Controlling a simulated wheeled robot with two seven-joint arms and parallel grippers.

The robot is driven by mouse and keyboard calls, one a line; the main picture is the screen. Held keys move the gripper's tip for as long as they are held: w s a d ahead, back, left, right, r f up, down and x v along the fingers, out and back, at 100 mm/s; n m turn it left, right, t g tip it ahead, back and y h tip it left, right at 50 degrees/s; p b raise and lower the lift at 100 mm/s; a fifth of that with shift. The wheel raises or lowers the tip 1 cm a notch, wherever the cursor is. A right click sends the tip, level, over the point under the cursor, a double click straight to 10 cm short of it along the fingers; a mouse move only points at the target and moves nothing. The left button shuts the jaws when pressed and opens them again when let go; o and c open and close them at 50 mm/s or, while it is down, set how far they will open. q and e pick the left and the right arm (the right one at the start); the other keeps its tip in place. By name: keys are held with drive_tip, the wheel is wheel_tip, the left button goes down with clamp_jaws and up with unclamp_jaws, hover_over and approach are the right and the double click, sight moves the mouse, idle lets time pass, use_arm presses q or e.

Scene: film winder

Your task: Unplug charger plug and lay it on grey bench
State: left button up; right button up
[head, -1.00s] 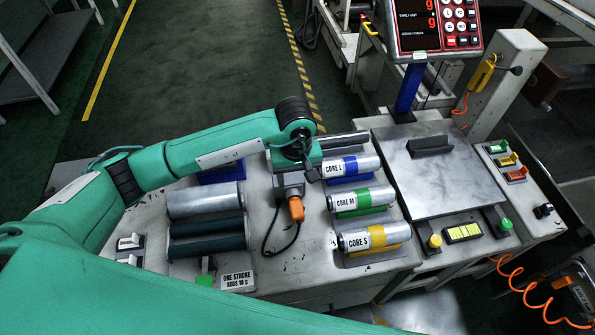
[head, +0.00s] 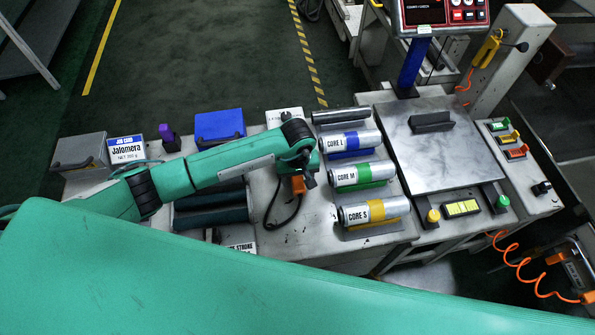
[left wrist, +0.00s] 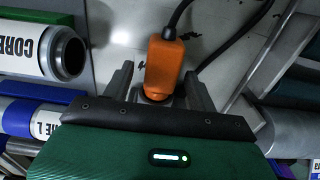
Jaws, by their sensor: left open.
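The orange charger plug (head: 298,185), with its black cable, is on the grey bench (head: 314,228), left of the labelled cores. My left gripper (head: 306,180) is over it and hides most of the grey part at the plug's far end. In the left wrist view, the orange plug (left wrist: 164,62) stands between the two grey fingers of my left gripper (left wrist: 160,80). The fingers are open, one on each side, with a visible gap at least on the left. My right gripper is not in view.
Cores marked L (head: 347,142), M (head: 357,175) and S (head: 367,211) lie just right of the plug. A steel scale plate (head: 455,160) is farther right. Dark rollers (head: 208,218) lie to the left. Bare bench lies in front of the plug.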

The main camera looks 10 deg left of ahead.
sight(299, 188)
use_arm(q)
drive_tip(key=c, duration=1.2)
drive_tip(key=shift+o, duration=0.2)
drive_tip(key=shift+s, duration=0.1)
drive_tip(key=shift+s+d, duration=0.4)
drive_tip(key=shift+s, duration=0.45)
drive_tip(key=shift+s+p, duration=0.2)
drive_tip(key=shift+p, duration=0.1)
drive_tip(key=shift+s+d, duration=0.15)
drive_tip(key=shift+s, duration=0.1)
drive_tip(key=shift+s, duration=0.1)
drive_tip(key=shift+s+d, duration=0.4)
drive_tip(key=shift+s, duration=0.45)
